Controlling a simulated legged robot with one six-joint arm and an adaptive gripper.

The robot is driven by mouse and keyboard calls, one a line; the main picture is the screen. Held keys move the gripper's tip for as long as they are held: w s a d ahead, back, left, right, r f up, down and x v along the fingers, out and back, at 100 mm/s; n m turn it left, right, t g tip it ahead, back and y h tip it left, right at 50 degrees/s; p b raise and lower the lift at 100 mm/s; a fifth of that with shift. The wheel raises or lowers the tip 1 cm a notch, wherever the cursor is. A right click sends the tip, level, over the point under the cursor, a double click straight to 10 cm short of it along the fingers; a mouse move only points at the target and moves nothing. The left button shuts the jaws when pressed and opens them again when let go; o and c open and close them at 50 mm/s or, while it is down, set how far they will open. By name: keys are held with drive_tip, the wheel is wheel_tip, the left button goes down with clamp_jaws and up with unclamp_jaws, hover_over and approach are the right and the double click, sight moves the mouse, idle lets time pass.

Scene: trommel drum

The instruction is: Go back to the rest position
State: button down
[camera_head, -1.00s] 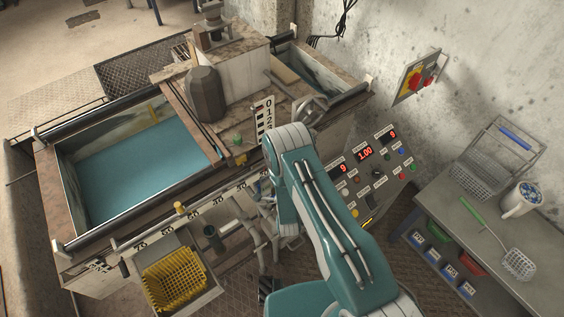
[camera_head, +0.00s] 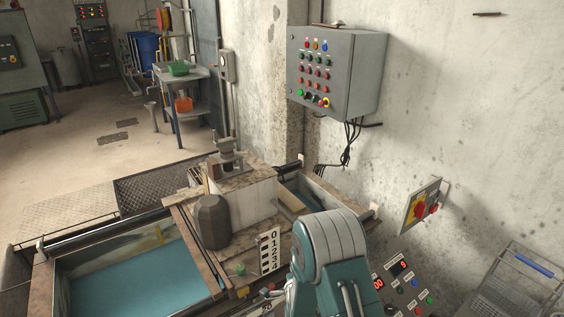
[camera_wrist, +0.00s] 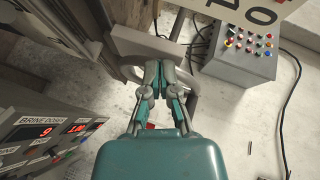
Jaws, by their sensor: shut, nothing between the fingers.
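My gripper (camera_wrist: 160,68) shows in the middle of the wrist view, with grey fingers and teal links. Its fingers are together, with nothing between them. A grey curved ring or wheel part (camera_wrist: 135,72) lies behind the fingers in that view; I cannot tell how far behind. In the head view my teal and white arm rises from the bottom edge, right of centre. My gripper is hidden there.
A sloped panel with red displays (camera_head: 398,285) is right of my arm; it also shows in the wrist view (camera_wrist: 50,140). A water trough (camera_head: 140,275) and number plate (camera_head: 269,252) are left. A grey wall box (camera_head: 335,72) and red-yellow switch (camera_head: 421,207) hang on the wall.

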drive_tip(key=s+d+r+n+g, duration=0.25)
drive_tip(key=s+r+n, duration=0.2)
drive_tip(key=r, duration=0.75)
drive_tip(key=s+d+r+n+g, duration=0.25)
drive_tip(key=s+r, duration=0.25)
drive_tip(key=r, duration=0.7)
drive_tip(key=s+d+r+n+g, duration=0.1)
drive_tip(key=s+d+r+n, duration=0.1)
drive_tip(key=s, duration=0.6)
drive_tip(key=s+d+r+n+g, duration=0.2)
drive_tip(key=s+n, duration=0.1)
drive_tip(key=s, duration=0.6)
drive_tip(key=s+d+r+n+g, duration=0.1)
drive_tip(key=s+d+r+n, duration=0.1)
drive_tip(key=s, duration=0.6)
drive_tip(key=shift+s+d+r+h, duration=0.25)
drive_tip(key=shift+d+r+h, duration=0.2)
drive_tip(key=shift+r, duration=0.1)
